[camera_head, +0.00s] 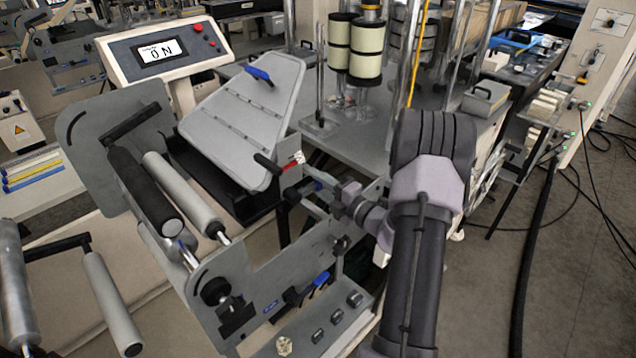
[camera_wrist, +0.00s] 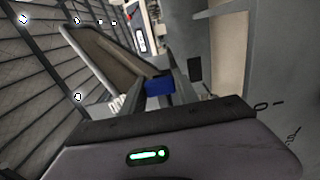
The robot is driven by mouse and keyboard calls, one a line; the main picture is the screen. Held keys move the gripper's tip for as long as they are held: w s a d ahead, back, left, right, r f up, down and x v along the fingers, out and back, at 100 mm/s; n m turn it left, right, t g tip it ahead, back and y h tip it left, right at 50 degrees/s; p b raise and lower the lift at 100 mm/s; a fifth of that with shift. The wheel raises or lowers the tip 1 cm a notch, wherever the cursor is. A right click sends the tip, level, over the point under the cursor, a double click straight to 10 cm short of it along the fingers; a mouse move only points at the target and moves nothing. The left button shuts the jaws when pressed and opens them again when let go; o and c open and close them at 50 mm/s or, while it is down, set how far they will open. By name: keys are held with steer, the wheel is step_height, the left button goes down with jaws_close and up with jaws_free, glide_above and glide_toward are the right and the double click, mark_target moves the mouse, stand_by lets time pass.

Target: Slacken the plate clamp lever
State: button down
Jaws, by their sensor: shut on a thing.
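My gripper (camera_head: 322,190) reaches left from my arm to the machine's side, just right of the tilted grey plate (camera_head: 245,115). Its fingers are shut on a small blue handle, the plate clamp lever (camera_wrist: 160,86), seen between the fingertips in the wrist view. In the head view only a bit of blue shows at the fingers, and most of the lever is hidden. The lever's angle is hard to tell.
A black handle with a red collar (camera_head: 291,165) sits close above left of my gripper. Rollers (camera_head: 187,193) and a side panel with blue-tipped parts (camera_head: 321,280) lie left and below. A control box (camera_head: 160,51) reads "0 N". Floor at right has cables.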

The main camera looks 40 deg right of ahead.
steer(key=shift+r+n+p, duration=0.4)
steer(key=shift+r+n, duration=0.15)
steer(key=shift+n, duration=0.25)
steer(key=c, duration=0.9)
jaws_free()
steer(key=s, duration=0.5)
steer(key=s+d+p, duration=0.1)
steer(key=s, duration=0.5)
steer(key=s+p, duration=0.1)
steer(key=s, duration=0.5)
steer(key=shift+s+d, duration=0.15)
steer(key=shift+s, duration=0.05)
